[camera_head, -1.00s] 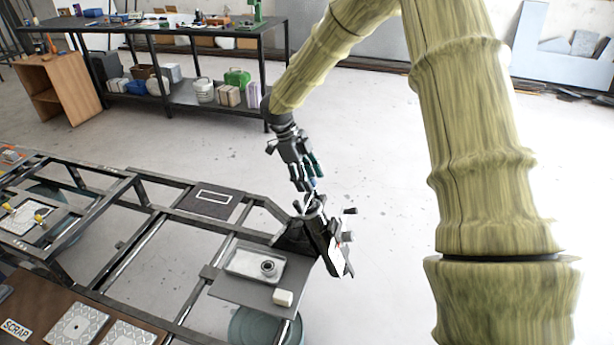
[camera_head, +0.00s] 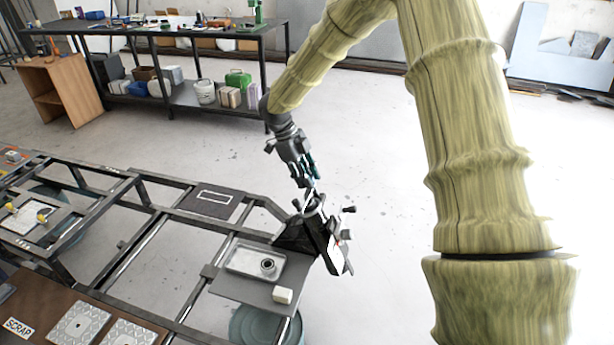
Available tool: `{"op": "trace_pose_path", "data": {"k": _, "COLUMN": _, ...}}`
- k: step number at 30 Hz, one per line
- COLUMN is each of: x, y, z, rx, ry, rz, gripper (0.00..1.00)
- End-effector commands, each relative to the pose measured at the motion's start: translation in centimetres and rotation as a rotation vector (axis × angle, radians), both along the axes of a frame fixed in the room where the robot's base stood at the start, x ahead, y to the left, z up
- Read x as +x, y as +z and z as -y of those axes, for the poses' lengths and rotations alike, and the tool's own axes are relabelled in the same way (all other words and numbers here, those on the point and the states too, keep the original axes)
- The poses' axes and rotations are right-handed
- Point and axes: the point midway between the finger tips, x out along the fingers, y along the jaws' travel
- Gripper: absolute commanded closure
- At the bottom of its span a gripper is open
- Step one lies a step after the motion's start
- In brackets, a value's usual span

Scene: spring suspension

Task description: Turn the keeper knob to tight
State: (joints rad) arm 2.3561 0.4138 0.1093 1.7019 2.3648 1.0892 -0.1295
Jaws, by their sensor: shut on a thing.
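A dark clamp-like fixture (camera_head: 318,238) stands at the right end of the metal frame, with a pale plate on its right side and small dark knob-like ends sticking out to the right (camera_head: 348,209). My gripper (camera_head: 309,188) comes down from above, its fingers at the top of this fixture. It is shut on a small part there. The fingers hide most of this part, and I cannot tell whether it is the keeper knob. The knob's setting and any marking for tight are too small to read.
A grey shelf beside the fixture holds a shallow tray (camera_head: 235,258) with a dark-topped round piece (camera_head: 268,266), and a white block (camera_head: 282,295). A dark pad (camera_head: 213,205) lies on the frame. A loaded workbench (camera_head: 165,30) stands behind. Open floor lies right of the fixture.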

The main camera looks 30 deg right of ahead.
Motion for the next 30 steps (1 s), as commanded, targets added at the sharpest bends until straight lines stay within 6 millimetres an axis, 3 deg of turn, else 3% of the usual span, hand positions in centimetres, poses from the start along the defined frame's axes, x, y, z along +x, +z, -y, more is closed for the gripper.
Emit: {"op": "trace_pose_path", "data": {"k": 30, "x": 0.25, "y": 0.30, "z": 0.21, "rx": -0.042, "ry": -0.115, "rz": 0.036, "gripper": 0.97}}
